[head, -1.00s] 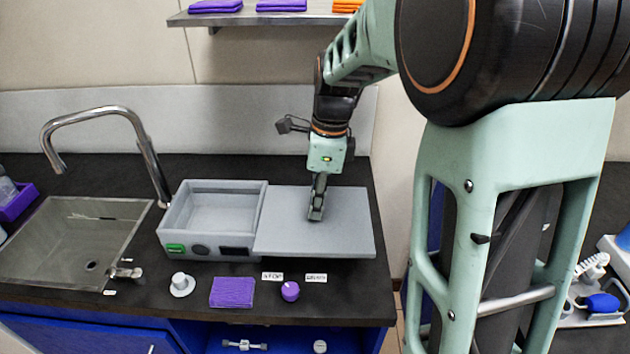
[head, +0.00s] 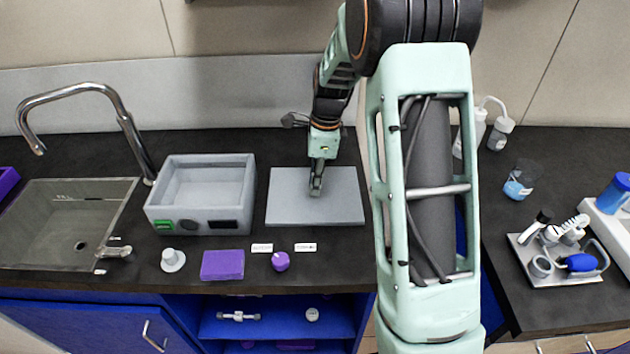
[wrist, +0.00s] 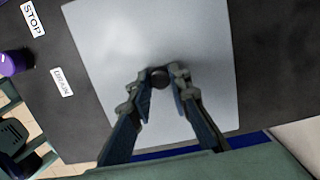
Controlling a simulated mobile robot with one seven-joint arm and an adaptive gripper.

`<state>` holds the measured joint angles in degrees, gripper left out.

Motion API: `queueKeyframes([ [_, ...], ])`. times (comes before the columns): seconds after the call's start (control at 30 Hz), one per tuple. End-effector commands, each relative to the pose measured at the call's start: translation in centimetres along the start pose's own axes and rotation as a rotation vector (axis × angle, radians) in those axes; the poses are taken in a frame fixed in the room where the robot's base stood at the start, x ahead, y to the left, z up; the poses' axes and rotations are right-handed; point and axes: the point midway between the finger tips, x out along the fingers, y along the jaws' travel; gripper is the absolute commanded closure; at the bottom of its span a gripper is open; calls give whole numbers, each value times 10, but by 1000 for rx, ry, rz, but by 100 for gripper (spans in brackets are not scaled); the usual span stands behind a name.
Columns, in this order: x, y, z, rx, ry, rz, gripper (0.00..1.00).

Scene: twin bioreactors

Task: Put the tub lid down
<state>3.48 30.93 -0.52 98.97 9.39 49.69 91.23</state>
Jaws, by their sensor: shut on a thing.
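The tub lid (head: 290,207) is a flat grey rectangular panel. In the head view it lies flat, or nearly so, at the counter's right part, just right of the open grey tub (head: 165,212), with a gap between them. My gripper (head: 316,190) points down at the lid's middle and is shut on its small dark knob. In the wrist view the lid (wrist: 110,45) fills the middle, and the fingers (wrist: 161,92) close around the round knob (wrist: 159,77). Whether the lid's underside fully touches the counter cannot be told.
The sink (head: 65,225) and faucet (head: 85,90) are left. A second counter (head: 520,305) with a tool tray stands right, past a gap.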

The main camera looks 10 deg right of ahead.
Motion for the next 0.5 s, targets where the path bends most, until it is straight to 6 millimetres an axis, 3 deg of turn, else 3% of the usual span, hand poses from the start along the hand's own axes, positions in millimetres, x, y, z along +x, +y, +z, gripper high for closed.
queueKeyframes([
  [0.3,3,0,0,0,0,-2,100],
  [0.33,2,0,0,0,0,-1,81],
  [0.5,2,0,0,0,0,-1,65],
])
